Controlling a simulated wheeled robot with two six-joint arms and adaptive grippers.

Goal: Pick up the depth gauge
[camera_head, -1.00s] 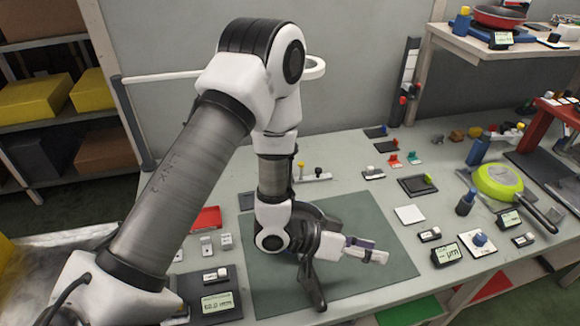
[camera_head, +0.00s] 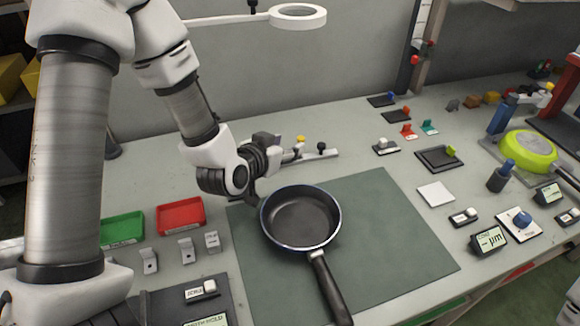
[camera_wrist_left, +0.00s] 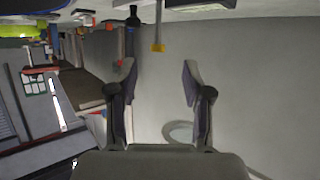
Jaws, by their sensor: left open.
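What looks like the depth gauge is a slim light bar with a yellow knob and a black knob (camera_head: 321,148), lying on the table behind the green mat. In the left wrist view a yellow-tipped post (camera_wrist_left: 158,47) shows ahead, between the fingertips in the picture. My left gripper (camera_head: 270,172) is low at the bar's left end, beyond the pan. Its two fingers stand apart with nothing between them in the left wrist view (camera_wrist_left: 159,75). The gripper partly hides the bar's left end; contact cannot be told.
A black pan (camera_head: 301,218) sits on the green mat (camera_head: 390,235), just in front of my left gripper. Red (camera_head: 181,215) and green (camera_head: 122,229) trays lie left. A ring lamp (camera_head: 298,15) hangs above. Small fixtures and a green pan (camera_head: 528,148) stand right.

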